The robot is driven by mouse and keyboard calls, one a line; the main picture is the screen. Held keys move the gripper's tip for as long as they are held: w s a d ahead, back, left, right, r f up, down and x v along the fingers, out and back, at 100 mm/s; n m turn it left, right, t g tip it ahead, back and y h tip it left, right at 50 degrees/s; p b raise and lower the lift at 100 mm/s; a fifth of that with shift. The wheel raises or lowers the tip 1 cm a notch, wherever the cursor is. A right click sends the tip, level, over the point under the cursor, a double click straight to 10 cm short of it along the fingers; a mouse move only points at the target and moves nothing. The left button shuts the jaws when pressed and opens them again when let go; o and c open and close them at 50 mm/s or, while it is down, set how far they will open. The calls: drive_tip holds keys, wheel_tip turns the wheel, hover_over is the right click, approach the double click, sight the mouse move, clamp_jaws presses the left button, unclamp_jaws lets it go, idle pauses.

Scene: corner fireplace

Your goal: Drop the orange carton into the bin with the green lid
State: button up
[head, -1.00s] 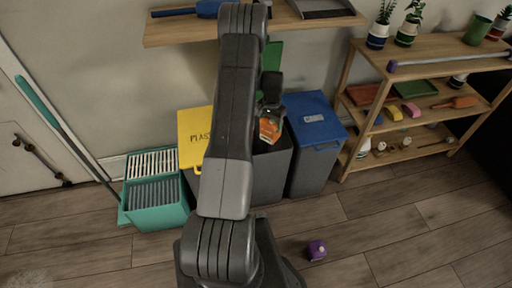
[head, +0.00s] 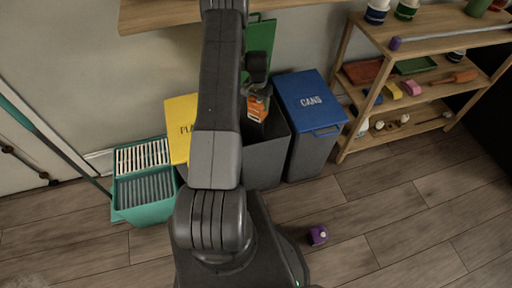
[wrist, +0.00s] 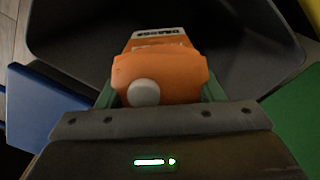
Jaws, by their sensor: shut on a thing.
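The orange carton (head: 257,107) is held by my gripper (head: 257,93) over the open mouth of the middle bin (head: 268,158). In the wrist view the carton (wrist: 160,75) has a round white cap and sits between the green fingertips of my gripper (wrist: 158,92), with the bin's dark inside around and beyond it. The bin's green lid (head: 260,45) stands raised against the wall behind; its edge also shows in the wrist view (wrist: 295,110). My arm hides the left part of the bin.
A blue-lidded bin (head: 311,100) marked CANS stands close on the right, a yellow-lidded bin (head: 181,125) on the left. A teal mop bucket (head: 145,185) is further left. A purple carton (head: 318,235) lies on the floor. A wooden shelf (head: 400,120) stands at right.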

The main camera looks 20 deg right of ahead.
drive_tip(key=shift+f, duration=0.5)
drive_tip(key=o, duration=1.1)
drive_tip(key=shift+c, duration=0.2)
wheel_tip(320, 180, up, 8)
drive_tip(key=shift+f, duration=0.2)
drive_tip(key=shift+f, duration=0.1)
